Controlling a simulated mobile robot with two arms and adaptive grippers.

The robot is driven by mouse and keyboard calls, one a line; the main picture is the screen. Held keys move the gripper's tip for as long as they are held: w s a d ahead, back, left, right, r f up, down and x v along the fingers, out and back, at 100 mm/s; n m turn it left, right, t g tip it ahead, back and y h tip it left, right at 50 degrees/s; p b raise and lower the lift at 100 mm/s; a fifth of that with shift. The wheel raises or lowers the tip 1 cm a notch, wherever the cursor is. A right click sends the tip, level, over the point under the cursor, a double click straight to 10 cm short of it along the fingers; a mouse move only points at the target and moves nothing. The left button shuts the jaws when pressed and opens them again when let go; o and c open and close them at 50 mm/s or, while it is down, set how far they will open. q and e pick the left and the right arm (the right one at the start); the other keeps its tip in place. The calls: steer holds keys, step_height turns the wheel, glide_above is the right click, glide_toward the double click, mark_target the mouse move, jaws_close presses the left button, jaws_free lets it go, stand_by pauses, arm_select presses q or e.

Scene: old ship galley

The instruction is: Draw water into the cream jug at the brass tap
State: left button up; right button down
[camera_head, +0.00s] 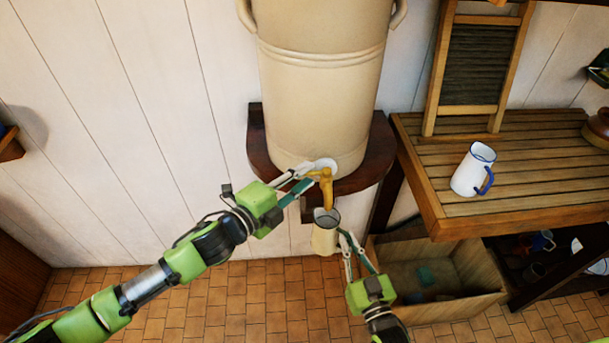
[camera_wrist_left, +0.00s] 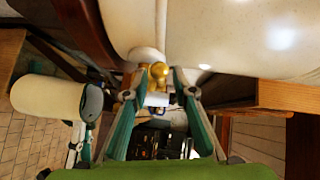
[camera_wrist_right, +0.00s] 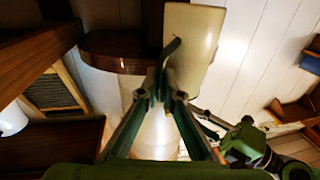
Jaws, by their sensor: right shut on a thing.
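The brass tap (camera_head: 327,188) sticks out low on the front of a big cream urn (camera_head: 318,90); its rounded brass end (camera_wrist_left: 158,72) shows in the left wrist view. My left gripper (camera_head: 322,172) is at the top of the tap, its fingers apart on either side of it; contact is unclear. The cream jug (camera_head: 325,238) hangs roughly upright, its dark mouth just below the spout. My right gripper (camera_head: 346,236) is shut on the jug's dark green handle (camera_wrist_right: 171,47). The jug's body (camera_wrist_left: 45,96) also shows in the left wrist view. I see no water stream, and the jug's inside is dark.
The urn stands on a dark wooden wall shelf (camera_head: 262,165). At right, a slatted counter (camera_head: 540,180) holds a white mug with a blue handle (camera_head: 473,170) and a washboard (camera_head: 480,70). An open wooden crate (camera_head: 470,268) stands below.

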arm_select(q)
steer(key=shift+w+d, duration=0.25)
steer(key=shift+d, duration=0.05)
jaws_close()
steer(key=shift+s, duration=0.1)
steer(key=n+t+y, duration=0.1)
steer(key=s+n+t+y, duration=0.1)
steer(key=y, duration=0.1)
steer(key=shift+s+d+n, duration=0.1)
steer(key=shift+d+n, duration=0.1)
steer(key=shift+n, duration=0.2)
steer(key=shift+f, duration=0.1)
